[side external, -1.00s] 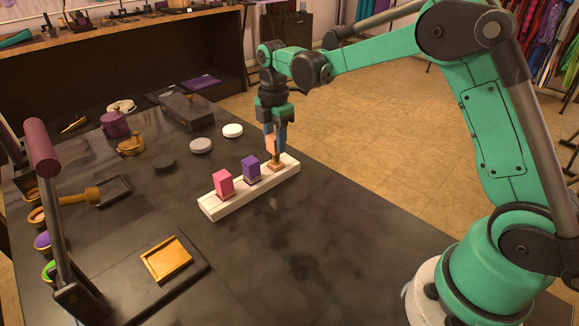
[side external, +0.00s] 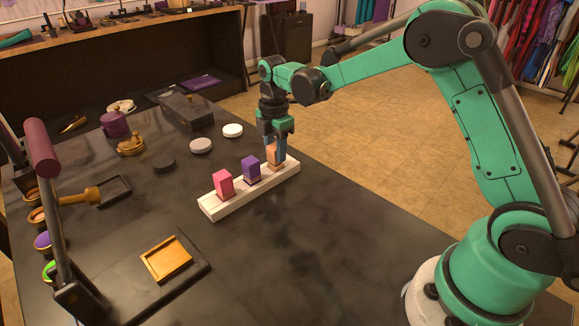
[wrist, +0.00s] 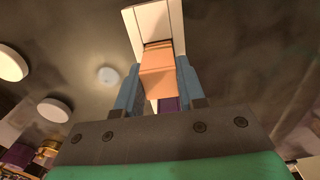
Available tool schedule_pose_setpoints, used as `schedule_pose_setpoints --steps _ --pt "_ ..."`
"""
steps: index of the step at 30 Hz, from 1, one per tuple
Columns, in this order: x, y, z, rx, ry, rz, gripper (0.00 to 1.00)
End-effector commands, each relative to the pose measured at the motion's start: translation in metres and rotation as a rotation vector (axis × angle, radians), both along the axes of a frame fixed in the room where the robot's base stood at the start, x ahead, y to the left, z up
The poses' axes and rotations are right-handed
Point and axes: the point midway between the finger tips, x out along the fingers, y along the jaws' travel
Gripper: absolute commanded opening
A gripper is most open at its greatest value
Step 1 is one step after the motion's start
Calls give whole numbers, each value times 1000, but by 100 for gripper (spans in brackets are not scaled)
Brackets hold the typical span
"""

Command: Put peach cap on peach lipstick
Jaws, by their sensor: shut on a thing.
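The peach cap (side external: 271,154) is between the fingers of my gripper (side external: 276,150), which is shut on it. The cap sits low over the peach lipstick's place at the far right end of the white stand (side external: 236,196). The lipstick itself is hidden by the cap, apart from a base showing just under it. In the wrist view the peach cap (wrist: 158,75) shows between the blue fingers of my gripper (wrist: 157,85), with the white stand (wrist: 174,18) beyond.
A pink-capped lipstick (side external: 223,184) and a purple-capped lipstick (side external: 251,169) stand on the same stand, left of the cap. White, grey and dark discs lie behind. A lever press (side external: 55,215) stands at the left. The table's right front is clear.

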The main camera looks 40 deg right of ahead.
Motion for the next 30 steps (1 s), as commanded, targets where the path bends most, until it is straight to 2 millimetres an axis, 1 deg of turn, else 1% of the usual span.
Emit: schedule_pose_setpoints --steps 3,4,7,17,20,24,27,30 --pt "0 0 -2 0 0 0 0" --pt "0 0 -2 0 0 0 43" --pt "0 0 -2 0 0 0 71" --pt "0 0 0 0 0 0 71" --pt "0 0 11 0 0 0 71" --pt "0 0 32 0 0 0 71" --pt "0 0 45 0 0 0 71" --pt "0 0 52 0 0 0 71"
